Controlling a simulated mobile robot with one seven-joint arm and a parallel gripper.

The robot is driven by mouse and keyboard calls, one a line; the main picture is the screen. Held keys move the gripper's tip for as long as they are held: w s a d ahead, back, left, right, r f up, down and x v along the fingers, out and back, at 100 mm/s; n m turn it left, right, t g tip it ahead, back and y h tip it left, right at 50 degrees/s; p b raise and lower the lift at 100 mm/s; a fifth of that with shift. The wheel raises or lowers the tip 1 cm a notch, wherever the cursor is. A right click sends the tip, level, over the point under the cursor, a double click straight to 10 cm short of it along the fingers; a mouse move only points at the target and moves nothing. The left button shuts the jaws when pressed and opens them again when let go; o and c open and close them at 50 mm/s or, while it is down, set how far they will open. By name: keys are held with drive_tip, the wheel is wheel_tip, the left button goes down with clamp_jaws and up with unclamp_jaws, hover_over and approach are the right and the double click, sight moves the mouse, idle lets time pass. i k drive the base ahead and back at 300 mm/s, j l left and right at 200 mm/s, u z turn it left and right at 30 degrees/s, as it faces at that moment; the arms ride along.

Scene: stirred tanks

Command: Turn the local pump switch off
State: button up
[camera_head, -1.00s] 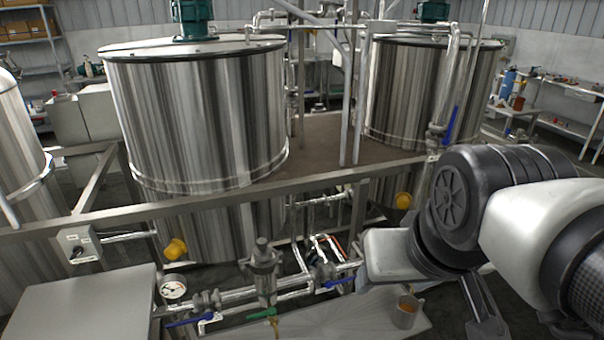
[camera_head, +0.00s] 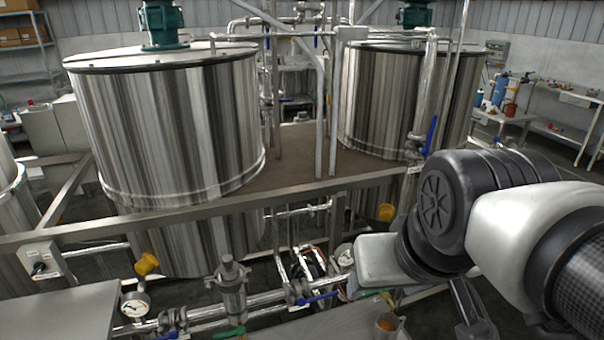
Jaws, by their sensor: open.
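A small light grey switch box (camera_head: 41,257) with a dark knob is fixed at the left, below the steel rail. It looks like the local pump switch; its label is too small to read. The knob's exact setting is hard to tell. My arm (camera_head: 450,205) comes in from the right edge, with a black joint and white links, far to the right of the switch box. I cannot make out my gripper's fingertips; nothing of mine touches the box.
A steel rail (camera_head: 210,213) crosses before two large steel tanks (camera_head: 165,125). Below it are pipes with a gauge (camera_head: 135,306), a filter (camera_head: 229,285) and a blue-handled valve (camera_head: 318,298). A grey tabletop (camera_head: 60,312) lies below the switch box.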

sight(39, 266)
drive_tip(key=u, duration=1.8)
drive_tip(key=i+j+z, duration=0.35)
drive_tip(key=j, duration=0.25)
drive_tip(key=i+j+z, duration=0.4)
drive_tip(key=j, duration=0.3)
drive_tip(key=i+j+z, duration=0.15)
drive_tip(key=j, duration=0.2)
